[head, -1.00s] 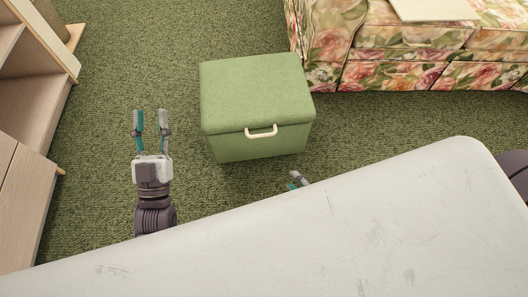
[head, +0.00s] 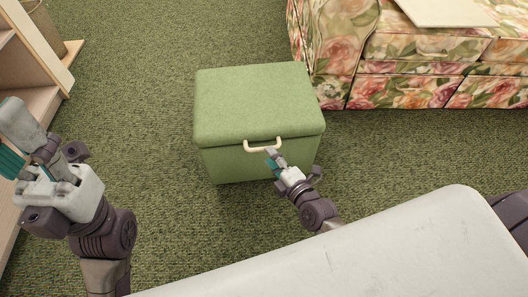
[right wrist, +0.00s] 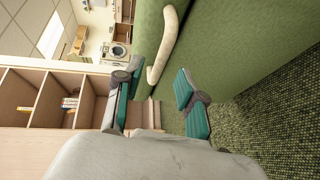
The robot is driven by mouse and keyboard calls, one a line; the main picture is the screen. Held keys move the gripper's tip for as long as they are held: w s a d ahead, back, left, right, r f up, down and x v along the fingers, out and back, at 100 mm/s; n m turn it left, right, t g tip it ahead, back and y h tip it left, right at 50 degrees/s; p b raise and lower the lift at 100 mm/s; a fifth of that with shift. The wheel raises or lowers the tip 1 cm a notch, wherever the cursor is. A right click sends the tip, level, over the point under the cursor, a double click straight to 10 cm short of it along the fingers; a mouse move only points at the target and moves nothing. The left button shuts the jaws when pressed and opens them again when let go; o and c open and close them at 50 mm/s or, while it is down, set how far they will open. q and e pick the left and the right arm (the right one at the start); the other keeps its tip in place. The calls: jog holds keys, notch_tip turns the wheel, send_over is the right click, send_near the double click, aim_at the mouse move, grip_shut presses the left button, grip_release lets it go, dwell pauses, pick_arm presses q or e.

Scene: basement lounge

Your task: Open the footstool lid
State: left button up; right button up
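The green footstool (head: 255,105) stands on the carpet with its lid (head: 250,95) shut. A cream handle (head: 262,146) is on the lid's front edge. My right gripper (head: 272,155) is at the footstool's front, just below the handle's right part. In the right wrist view, my right gripper (right wrist: 157,92) is open and the handle (right wrist: 165,45) lies just ahead, between the lines of its fingers; I cannot tell whether they touch. My left gripper (head: 18,140) is raised at the left edge of the head view, away from the footstool; its fingers look apart, partly overlapping.
A floral sofa (head: 420,70) with a pale board (head: 445,12) on it stands behind right. A wooden shelf (head: 40,50) is at the left, with a basket (head: 45,20) behind it. Carpet around the footstool is clear.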

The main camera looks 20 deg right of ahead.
jog(key=b+x, duration=0.1)
jog(key=x, duration=0.4)
grip_shut()
jog(key=shift+s, duration=0.1)
